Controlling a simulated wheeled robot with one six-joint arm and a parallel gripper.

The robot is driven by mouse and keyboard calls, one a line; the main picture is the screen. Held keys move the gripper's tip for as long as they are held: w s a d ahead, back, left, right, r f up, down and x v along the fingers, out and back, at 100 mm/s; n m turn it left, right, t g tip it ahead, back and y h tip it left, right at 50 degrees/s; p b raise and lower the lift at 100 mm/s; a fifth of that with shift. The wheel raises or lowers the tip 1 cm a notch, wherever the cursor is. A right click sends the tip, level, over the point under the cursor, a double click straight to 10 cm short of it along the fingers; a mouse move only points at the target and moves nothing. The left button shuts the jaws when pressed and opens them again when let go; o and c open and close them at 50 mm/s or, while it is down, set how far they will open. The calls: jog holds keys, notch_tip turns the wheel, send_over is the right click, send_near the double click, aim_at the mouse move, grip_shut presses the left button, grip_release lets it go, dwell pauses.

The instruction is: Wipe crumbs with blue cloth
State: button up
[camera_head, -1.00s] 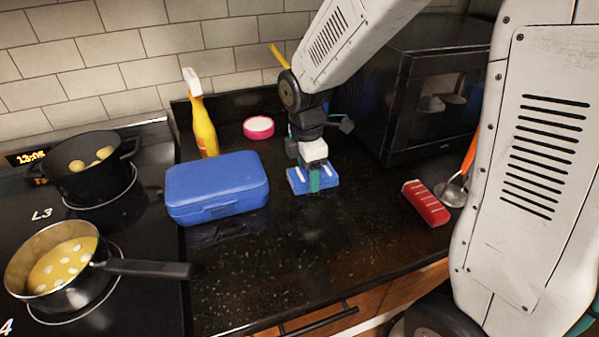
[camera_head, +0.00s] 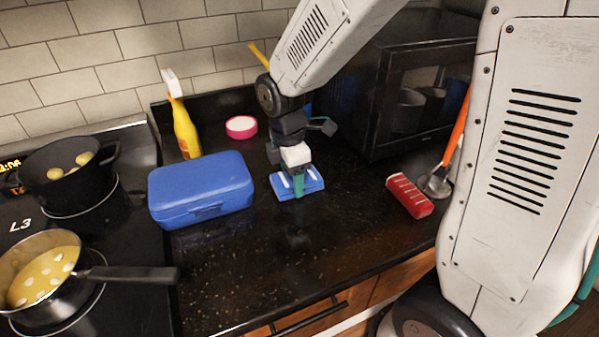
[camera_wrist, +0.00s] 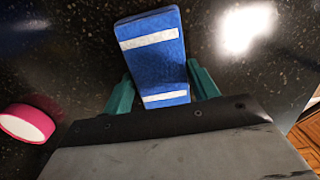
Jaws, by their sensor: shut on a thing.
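The blue cloth (camera_head: 283,187), folded into a small block with white stripes, lies flat on the dark countertop between the blue box and the microwave. My gripper (camera_head: 299,185) points down and is shut on it, with the green fingers at its sides. In the wrist view the cloth (camera_wrist: 152,60) sits between the two fingers of my gripper (camera_wrist: 160,86) and reaches out beyond them. Small light specks show on the counter in front of the cloth, but I cannot tell crumbs from the stone's own speckle.
The blue box (camera_head: 201,190) stands just left of the cloth, with a yellow spray bottle (camera_head: 185,130) and a pink round container (camera_head: 241,127) behind. The microwave (camera_head: 405,90) is back right, a red item (camera_head: 410,196) right. Pots (camera_head: 45,270) occupy the stove. The front counter is clear.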

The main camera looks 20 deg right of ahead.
aim_at(272, 195)
jog(key=shift+a+f, duration=0.2)
jog(key=shift+a, duration=2.4)
jog(key=shift+a+r, duration=0.1)
jog(key=shift+d+r, duration=0.15)
jog(key=shift+d, duration=1.75)
jog(key=shift+d+f, duration=0.2)
jog(key=shift+d, duration=1.8)
jog(key=shift+r, duration=0.1)
jog(key=shift+r, duration=2.95)
